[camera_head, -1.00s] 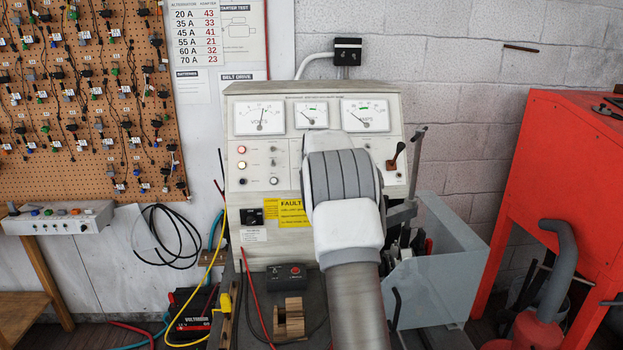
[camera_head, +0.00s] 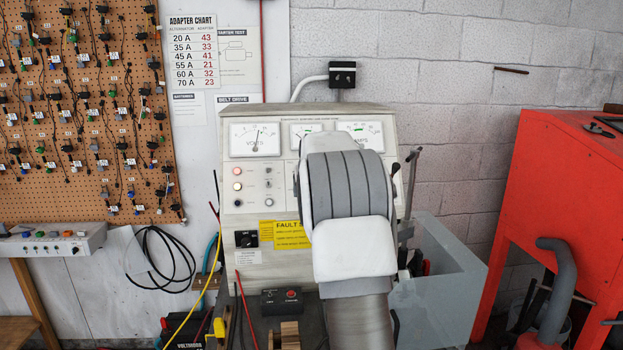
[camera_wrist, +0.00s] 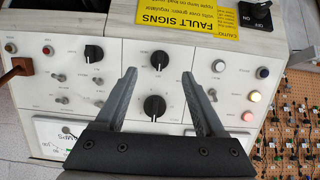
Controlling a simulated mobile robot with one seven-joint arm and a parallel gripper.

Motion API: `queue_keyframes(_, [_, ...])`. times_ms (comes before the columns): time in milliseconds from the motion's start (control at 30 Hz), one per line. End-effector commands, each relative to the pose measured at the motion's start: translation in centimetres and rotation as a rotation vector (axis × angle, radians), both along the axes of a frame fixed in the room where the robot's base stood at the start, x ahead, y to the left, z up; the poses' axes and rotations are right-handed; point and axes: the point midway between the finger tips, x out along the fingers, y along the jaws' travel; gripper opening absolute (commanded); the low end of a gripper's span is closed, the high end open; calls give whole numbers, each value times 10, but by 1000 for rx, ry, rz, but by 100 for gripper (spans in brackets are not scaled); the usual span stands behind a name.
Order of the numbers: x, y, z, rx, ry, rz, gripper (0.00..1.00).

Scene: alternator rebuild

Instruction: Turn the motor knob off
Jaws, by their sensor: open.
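The test bench's control panel (camera_head: 258,219) faces me; it also fills the wrist view (camera_wrist: 128,40), upside down. In the wrist view, one black knob (camera_wrist: 154,105) shows between the fingers of my gripper (camera_wrist: 159,73), and another black knob (camera_wrist: 159,60) shows just beyond the fingertips. A third black knob (camera_wrist: 94,53) is to the left. Their labels are too small to read, so I cannot tell which is the motor knob. My gripper is open and empty, with no visible contact. In the head view my arm hides the gripper and these knobs.
A yellow caution label (camera_wrist: 208,19) is above. In the head view, a grey bin (camera_head: 440,300) and red cabinet (camera_head: 560,190) stand right.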

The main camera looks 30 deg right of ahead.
Motion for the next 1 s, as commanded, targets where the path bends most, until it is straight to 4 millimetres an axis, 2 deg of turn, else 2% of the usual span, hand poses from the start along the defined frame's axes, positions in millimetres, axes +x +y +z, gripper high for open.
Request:
queue_keyframes(300, [-42, 21, 45, -1, -3, 1, 71])
queue_keyframes(500, [-62, 30, 66, 0, -1, 0, 71])
queue_keyframes(700, [-70, 35, 75, 0, 1, 0, 71])
queue_keyframes(1000, [-71, 35, 76, 0, 1, 0, 71])
